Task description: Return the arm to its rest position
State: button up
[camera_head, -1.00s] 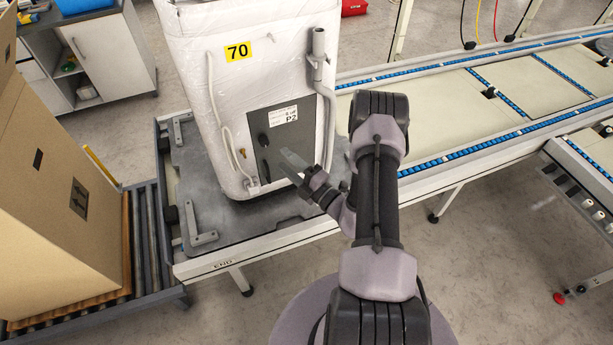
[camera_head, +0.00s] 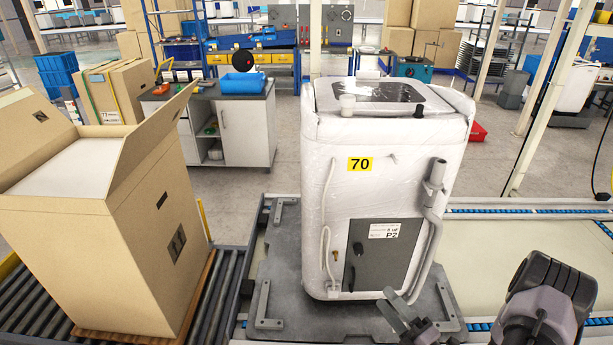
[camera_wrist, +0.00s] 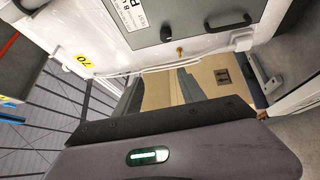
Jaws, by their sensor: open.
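My gripper (camera_head: 398,304) shows at the bottom of the head view, in front of the lower part of a white, plastic-wrapped appliance (camera_head: 335,185). The sensor-side picture is partial: its fingers look apart and nothing is seen between them. I cannot tell the exact gap to the appliance. A dark link of my arm shows at the bottom right of the head view. In the wrist view my gripper's body fills the bottom, and the appliance's grey panel (camera_wrist: 180,25) with a black knob lies beyond it at the top.
The appliance stands on a grey platform (camera_head: 272,290) beside a conveyor (camera_head: 500,250). A large open cardboard box (camera_head: 110,240) stands on rollers at the left. A cabinet (camera_head: 245,130) with a blue bin (camera_head: 243,83) stands behind. Open floor shows around the cabinet.

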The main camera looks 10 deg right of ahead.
jog(key=s+a+r+n+g+y+b, duration=0.2)
jog(key=a+r+n+g+y, duration=0.4)
jog(key=a+n, duration=0.45)
jog(key=s+a+r+n+g+y+b, duration=0.1)
jog(key=a+r+n+g+y+b, duration=0.15)
jog(key=a+r+n+g, duration=0.6)
jog(key=s+a+f+n+g+h+b, duration=0.15)
jog(key=s+a+n+g+h, duration=0.5)
jog(key=n, duration=0.75)
jog(key=s+d+r+n+t+h+b, duration=0.2)
jog(key=n+t, duration=0.6)
jog(key=n, duration=0.5)
jog(key=s+d+r+h, duration=0.1)
jog(key=s+d+h, duration=0.1)
jog(key=s+h, duration=0.1)
jog(key=shift+s+r+n+h, duration=0.25)
jog(key=shift+r+n+h, duration=0.05)
jog(key=shift+r+h, duration=0.1)
